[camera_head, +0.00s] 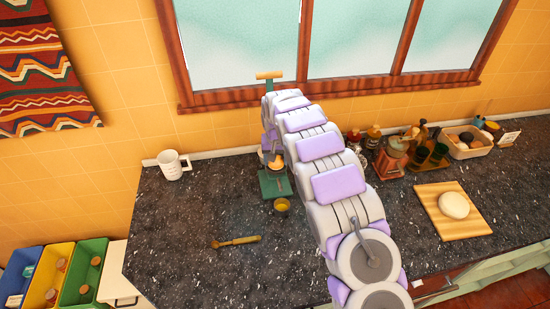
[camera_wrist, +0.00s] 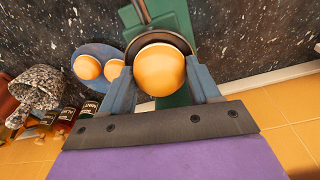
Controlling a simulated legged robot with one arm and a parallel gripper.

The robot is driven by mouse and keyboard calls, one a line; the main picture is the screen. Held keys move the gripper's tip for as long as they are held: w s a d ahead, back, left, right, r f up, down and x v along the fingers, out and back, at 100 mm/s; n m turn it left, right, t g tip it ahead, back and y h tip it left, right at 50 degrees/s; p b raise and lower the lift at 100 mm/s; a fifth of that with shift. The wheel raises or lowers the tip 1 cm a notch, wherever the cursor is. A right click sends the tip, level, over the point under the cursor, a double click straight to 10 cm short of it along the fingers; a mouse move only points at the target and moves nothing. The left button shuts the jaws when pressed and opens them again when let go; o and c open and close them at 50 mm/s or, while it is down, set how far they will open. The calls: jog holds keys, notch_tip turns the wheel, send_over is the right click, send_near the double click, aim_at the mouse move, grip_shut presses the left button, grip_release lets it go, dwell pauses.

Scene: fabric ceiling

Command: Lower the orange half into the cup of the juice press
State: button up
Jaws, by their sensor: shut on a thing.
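My gripper (camera_wrist: 160,78) is shut on an orange half (camera_wrist: 160,68), its blue-grey fingers on either side. In the wrist view the orange half overlaps a dark round rim, the cup (camera_wrist: 141,42) of the juice press. I cannot tell whether it is inside the cup or just above it. The green juice press (camera_head: 274,186) stands on the counter near the back wall, with a wooden cross handle (camera_head: 270,75) at its top. In the head view my arm hides much of the press, and a bit of orange (camera_head: 275,160) shows beside it.
A blue plate (camera_wrist: 97,51) with two orange pieces lies beside the press. A small cup (camera_head: 282,206) stands in front of it. A white mug (camera_head: 174,166) and a wooden-handled tool (camera_head: 237,242) are to the left. Bottles and a cutting board (camera_head: 452,230) are to the right.

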jog(key=shift+f, duration=0.2)
dwell(0.5)
jog(key=o, duration=1.1)
jog(key=shift+f, duration=0.1)
jog(key=shift+o, duration=0.2)
jog(key=shift+a, duration=0.1)
jog(key=shift+s+r+p, duration=0.2)
jog(key=shift+r+p, duration=0.2)
jog(key=shift+r, duration=1.15)
jog(key=shift+s+r+p, duration=0.15)
jog(key=shift+r+p, duration=0.2)
jog(key=shift+r, duration=1.15)
jog(key=shift+s+r+p, duration=0.2)
jog(key=shift+r+p, duration=0.2)
jog(key=shift+r, duration=1.15)
